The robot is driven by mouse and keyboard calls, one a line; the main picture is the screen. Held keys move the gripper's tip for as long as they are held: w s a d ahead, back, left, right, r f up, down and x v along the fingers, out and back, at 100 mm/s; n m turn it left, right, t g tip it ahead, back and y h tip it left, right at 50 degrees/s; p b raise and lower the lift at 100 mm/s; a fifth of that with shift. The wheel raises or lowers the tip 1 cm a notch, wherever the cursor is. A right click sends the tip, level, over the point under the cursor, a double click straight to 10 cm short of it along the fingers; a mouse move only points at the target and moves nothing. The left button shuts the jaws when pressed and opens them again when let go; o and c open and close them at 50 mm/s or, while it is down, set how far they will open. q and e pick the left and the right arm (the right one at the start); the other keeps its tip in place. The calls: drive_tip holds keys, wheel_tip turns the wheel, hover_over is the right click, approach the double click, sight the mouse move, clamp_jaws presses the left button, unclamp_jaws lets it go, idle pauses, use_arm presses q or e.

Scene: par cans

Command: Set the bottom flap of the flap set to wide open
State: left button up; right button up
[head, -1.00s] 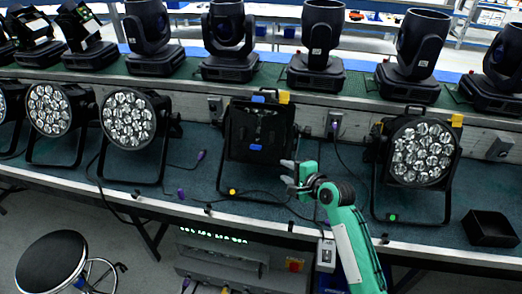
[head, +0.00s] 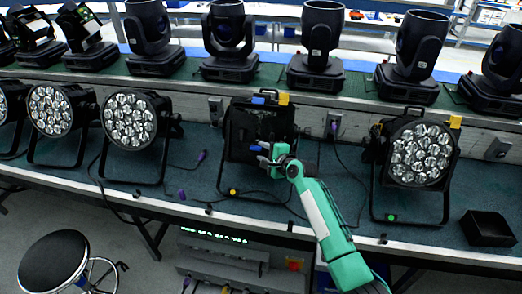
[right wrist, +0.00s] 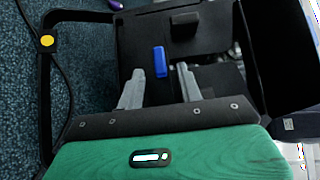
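The flap set (head: 240,130) is on the black lamp at the middle of the bench, with dark panels across its front. A blue tab (head: 255,148) marks its lower front panel, which looks like the bottom flap; another blue tab (head: 258,99) is at the top. My right gripper (head: 262,156) is in front of the lower panel. In the right wrist view its two grey fingers (right wrist: 160,85) are spread, with the blue tab (right wrist: 160,61) beyond and between them and nothing held. The flap's exact angle is hard to tell. My left gripper is out of view.
The lamp's stand has a yellow dot (head: 232,192). A lit-face lamp (head: 420,153) stands to the right, and another (head: 130,120) to the left. A black open box (head: 488,228) sits at the bench's right end. Cables lie on the bench top.

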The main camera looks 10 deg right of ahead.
sight(250, 150)
drive_tip(key=shift+x, duration=0.95)
drive_tip(key=shift+c, duration=0.3)
clamp_jaws()
use_arm(q)
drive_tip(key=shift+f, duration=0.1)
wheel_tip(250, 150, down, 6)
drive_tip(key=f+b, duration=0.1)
drive_tip(key=b, duration=0.6)
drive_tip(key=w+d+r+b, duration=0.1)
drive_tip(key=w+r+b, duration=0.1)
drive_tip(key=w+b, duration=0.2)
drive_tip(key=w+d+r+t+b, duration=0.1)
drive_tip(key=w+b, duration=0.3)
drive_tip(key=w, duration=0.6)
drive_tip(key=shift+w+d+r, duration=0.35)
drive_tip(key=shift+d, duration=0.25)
use_arm(e)
drive_tip(key=shift+s+a+f+n+t+y, duration=0.2)
drive_tip(key=shift+s+f+n+t+y, duration=0.15)
drive_tip(key=shift+s+n+t, duration=0.3)
drive_tip(key=shift+s+a+f+n+t+y, duration=0.15)
drive_tip(key=shift+s+f+n+t+y, duration=0.25)
drive_tip(key=shift+n+t, duration=0.5)
drive_tip(key=shift+s+a+f+n+t+y, duration=0.15)
drive_tip(key=shift+s+a+n+t+y, duration=0.1)
drive_tip(key=shift+s+n+t, duration=0.45)
